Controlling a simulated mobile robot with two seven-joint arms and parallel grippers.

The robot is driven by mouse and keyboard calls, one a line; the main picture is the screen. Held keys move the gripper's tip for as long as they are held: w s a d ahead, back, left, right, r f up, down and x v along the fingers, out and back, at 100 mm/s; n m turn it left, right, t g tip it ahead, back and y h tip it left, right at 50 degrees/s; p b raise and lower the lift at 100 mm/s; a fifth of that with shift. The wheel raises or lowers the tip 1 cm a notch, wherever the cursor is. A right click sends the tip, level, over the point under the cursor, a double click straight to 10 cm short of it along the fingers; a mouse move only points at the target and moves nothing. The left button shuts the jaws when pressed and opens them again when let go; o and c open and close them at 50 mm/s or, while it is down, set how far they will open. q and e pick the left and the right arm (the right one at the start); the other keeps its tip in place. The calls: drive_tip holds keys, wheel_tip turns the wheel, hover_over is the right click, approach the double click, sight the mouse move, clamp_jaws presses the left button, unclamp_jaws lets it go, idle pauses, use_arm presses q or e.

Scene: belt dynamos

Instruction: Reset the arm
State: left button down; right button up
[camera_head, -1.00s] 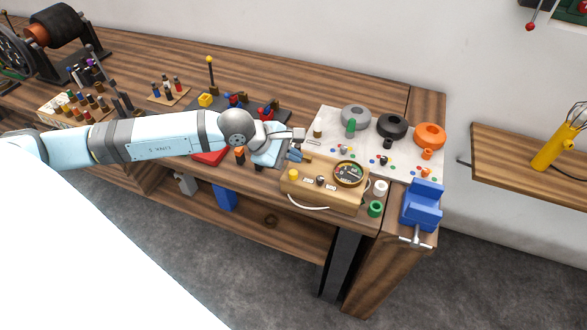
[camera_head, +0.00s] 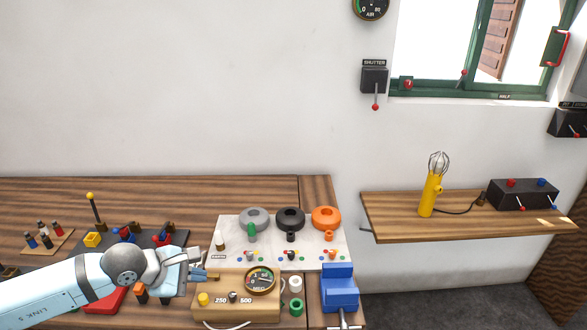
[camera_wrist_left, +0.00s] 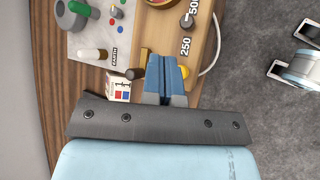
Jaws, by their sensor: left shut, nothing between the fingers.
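My left arm comes in from the lower left in the head view. Its gripper (camera_head: 200,275) is over the bench, just left of the wooden meter box (camera_head: 236,312). In the left wrist view its blue fingers (camera_wrist_left: 165,78) are together with nothing between them, close to the box's edge. Part of another pale blue gripper (camera_wrist_left: 300,68) shows at the right edge of the left wrist view, above the grey floor. My right gripper does not show in the head view.
A white board (camera_head: 228,228) with grey, black and orange rings lies behind the box. A blue vise (camera_head: 340,287) stands at the bench's right end. A wall shelf (camera_head: 400,222) holds a yellow caged lamp (camera_head: 431,195) and a black switch box (camera_head: 524,194).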

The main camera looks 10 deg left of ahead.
use_arm(q)
drive_tip(key=s+d+n+t+h+p, duration=0.1)
drive_tip(key=s+d+n+t+h, duration=0.2)
drive_tip(key=d+n, duration=0.5)
drive_tip(key=s+d+n+t+h+p, duration=0.2)
drive_tip(key=d+n+h, duration=0.25)
drive_tip(key=n, duration=0.65)
drive_tip(key=s+f+n+y+p, duration=0.1)
drive_tip(key=s+f+n+y, duration=0.4)
drive_tip(key=n, duration=1)
drive_tip(key=s+a+f+n+g+y+p, duration=0.1)
drive_tip(key=s+f+n+y, duration=0.4)
drive_tip(key=f+n, duration=0.6)
drive_tip(key=s+n, duration=0.2)
drive_tip(key=n, duration=0.3)
drive_tip(key=shift+s, duration=0.4)
